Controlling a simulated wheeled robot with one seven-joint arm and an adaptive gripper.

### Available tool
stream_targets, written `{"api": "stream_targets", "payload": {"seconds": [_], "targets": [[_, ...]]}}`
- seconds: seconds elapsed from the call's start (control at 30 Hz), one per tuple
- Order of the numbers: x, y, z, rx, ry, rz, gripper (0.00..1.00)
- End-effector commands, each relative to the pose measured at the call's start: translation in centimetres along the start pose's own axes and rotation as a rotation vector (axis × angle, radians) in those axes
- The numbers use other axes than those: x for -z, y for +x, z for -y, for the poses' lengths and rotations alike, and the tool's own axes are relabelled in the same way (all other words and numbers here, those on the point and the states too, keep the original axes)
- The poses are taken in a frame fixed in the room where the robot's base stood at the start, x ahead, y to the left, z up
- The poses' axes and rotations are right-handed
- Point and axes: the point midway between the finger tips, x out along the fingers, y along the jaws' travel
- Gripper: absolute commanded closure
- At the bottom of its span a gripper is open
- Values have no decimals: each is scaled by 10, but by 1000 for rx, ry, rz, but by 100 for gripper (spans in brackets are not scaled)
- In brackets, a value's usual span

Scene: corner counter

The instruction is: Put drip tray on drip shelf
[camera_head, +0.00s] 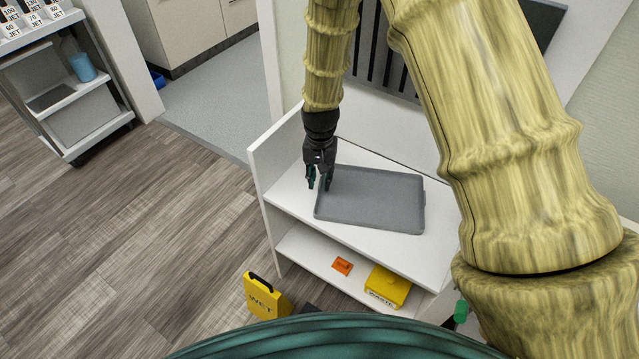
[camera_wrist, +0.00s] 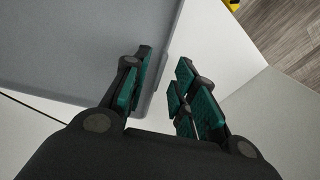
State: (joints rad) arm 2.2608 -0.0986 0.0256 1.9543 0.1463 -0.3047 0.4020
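The drip tray, a flat grey rectangular tray with a low rim (camera_head: 372,198), lies on the upper board of a white shelf unit (camera_head: 285,190). It also shows at the left of the wrist view (camera_wrist: 85,45). My gripper (camera_head: 319,184) is at the tray's left edge, pointing down. In the wrist view its teal-padded fingers (camera_wrist: 165,58) are apart, with one over the tray side and the other over the white board outside the rim. Whether a finger touches the tray cannot be told. Which surface is the drip shelf is not marked.
The unit's lower shelf holds an orange item (camera_head: 342,266) and a yellow box (camera_head: 388,286). A yellow wet-floor sign (camera_head: 266,297) stands in front. Dark slats (camera_head: 379,62) are behind the unit. A cart (camera_head: 75,100) stands far left, with open floor between.

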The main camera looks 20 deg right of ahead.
Motion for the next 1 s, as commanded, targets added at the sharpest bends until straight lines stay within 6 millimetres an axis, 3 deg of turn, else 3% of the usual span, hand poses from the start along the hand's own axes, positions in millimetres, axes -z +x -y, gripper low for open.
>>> {"api": "stream_targets", "payload": {"seconds": [0.5,0.7,1.0], "targets": [[0,-77,0,0,0,-1,73],[0,-89,-1,0,1,0,73],[0,-91,-2,0,2,0,73]]}}
